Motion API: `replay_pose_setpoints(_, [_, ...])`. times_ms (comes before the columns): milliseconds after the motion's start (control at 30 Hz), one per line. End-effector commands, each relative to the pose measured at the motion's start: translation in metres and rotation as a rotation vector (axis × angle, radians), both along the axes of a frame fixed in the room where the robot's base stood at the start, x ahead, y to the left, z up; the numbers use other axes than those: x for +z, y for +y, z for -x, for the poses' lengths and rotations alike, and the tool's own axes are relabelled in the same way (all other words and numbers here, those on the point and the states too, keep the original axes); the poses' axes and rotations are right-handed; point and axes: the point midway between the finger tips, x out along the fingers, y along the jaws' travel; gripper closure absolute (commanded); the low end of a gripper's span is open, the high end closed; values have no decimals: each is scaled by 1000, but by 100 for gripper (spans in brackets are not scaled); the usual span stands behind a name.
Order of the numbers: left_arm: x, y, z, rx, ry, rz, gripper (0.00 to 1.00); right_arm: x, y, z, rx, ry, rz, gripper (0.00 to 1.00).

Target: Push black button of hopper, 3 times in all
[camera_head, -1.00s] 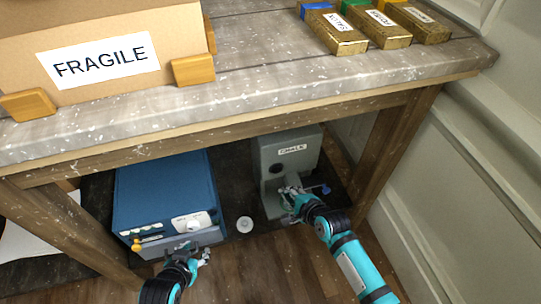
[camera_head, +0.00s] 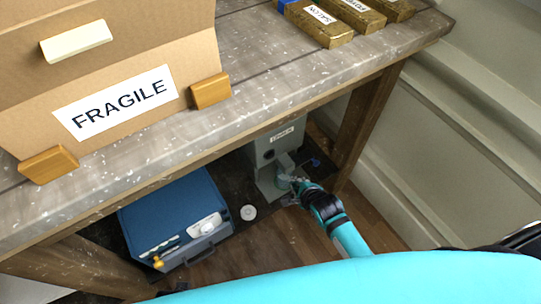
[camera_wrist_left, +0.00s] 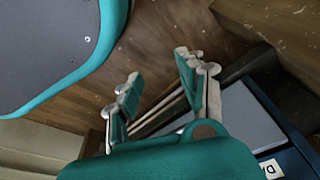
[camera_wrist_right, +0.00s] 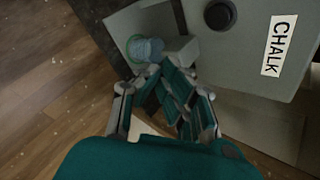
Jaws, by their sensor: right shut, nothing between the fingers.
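The grey hopper labelled CHALK (camera_head: 262,158) stands on the dark shelf under the table; the right wrist view shows its label side (camera_wrist_right: 240,50). Its round black button (camera_wrist_right: 220,14) shows at the top of the right wrist view, clear of the fingers. My right gripper (camera_head: 294,190) is at the hopper's lower front, by its spout. In the right wrist view its fingertips (camera_wrist_right: 152,72) are together, near a pale bluish cup-like thing (camera_wrist_right: 145,50) under the spout. My left gripper (camera_wrist_left: 157,75) is open and empty in the left wrist view, over the floor.
A blue box (camera_head: 175,215) with a white knob and yellow tap stands left of the hopper. A small white disc (camera_head: 248,212) lies between them. The tabletop (camera_head: 270,75) overhangs the hopper and holds a FRAGILE carton (camera_head: 60,85) and gold bars (camera_head: 325,25).

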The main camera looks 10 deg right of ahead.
Motion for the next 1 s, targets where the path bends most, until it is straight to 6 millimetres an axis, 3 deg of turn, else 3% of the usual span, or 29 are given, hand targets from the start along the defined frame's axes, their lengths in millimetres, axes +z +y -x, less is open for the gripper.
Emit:
replay_pose_setpoints(267, [19, -2, -16, 3, -18, 2, 60, -2, 5, -13, 2, -3, -1, 100])
replay_pose_setpoints(600, [65, -5, -37, 8, -45, 4, 60, -2, 14, -37, 3, -3, 0, 100])
replay_pose_setpoints(1000, [118, -5, -47, 13, -70, 6, 60, 0, 24, -67, -1, -2, -1, 100])
